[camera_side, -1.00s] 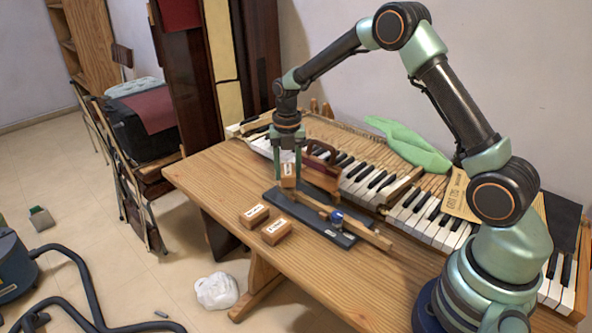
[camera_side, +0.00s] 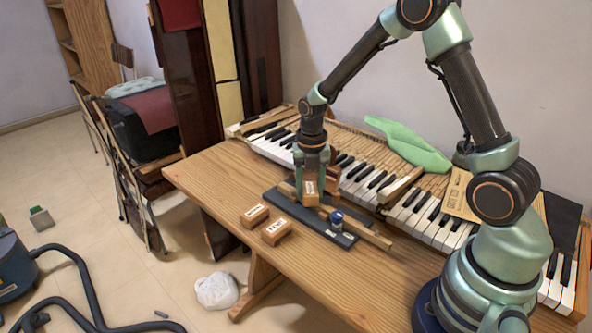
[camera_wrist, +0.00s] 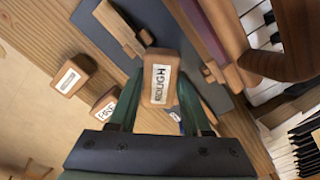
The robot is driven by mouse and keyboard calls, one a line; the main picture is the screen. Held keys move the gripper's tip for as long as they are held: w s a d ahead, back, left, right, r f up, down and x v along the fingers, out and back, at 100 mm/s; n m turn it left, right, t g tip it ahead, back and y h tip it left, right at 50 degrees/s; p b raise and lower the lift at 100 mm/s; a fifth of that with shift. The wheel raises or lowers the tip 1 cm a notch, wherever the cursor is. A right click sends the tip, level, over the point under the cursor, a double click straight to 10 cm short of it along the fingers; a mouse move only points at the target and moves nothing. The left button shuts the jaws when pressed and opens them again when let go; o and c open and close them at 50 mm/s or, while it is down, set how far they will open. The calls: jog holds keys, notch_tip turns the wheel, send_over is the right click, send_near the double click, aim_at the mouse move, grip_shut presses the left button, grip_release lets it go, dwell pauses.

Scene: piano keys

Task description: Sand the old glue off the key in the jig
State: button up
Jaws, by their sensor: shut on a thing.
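My gripper (camera_side: 310,187) is shut on a wooden sanding block labelled ROUGH (camera_wrist: 160,80), just over the jig. The key (camera_side: 370,235) is a long pale wooden stick lying along the jig (camera_side: 340,238), a dark base plate with a blue knob (camera_side: 336,217). The block hides the key's middle part in the wrist view, where the key's end (camera_wrist: 118,27) shows at upper left. I cannot tell whether block and key touch. Two more labelled blocks rest on the table: one at left (camera_side: 254,215) and one that seems to read FINE (camera_side: 276,231).
The piano keyboard (camera_side: 430,222) runs behind the jig, with a green cloth-like thing (camera_side: 410,146) on it. A dark reddish-brown object with a handle (camera_wrist: 285,40) stands close beside my gripper. The table's front left (camera_side: 210,178) is bare.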

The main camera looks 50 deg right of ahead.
aim_at(288, 187)
jog(key=shift+s, duration=2)
jog(key=shift+w, duration=5.7)
notch_tip(288, 187, up, 8)
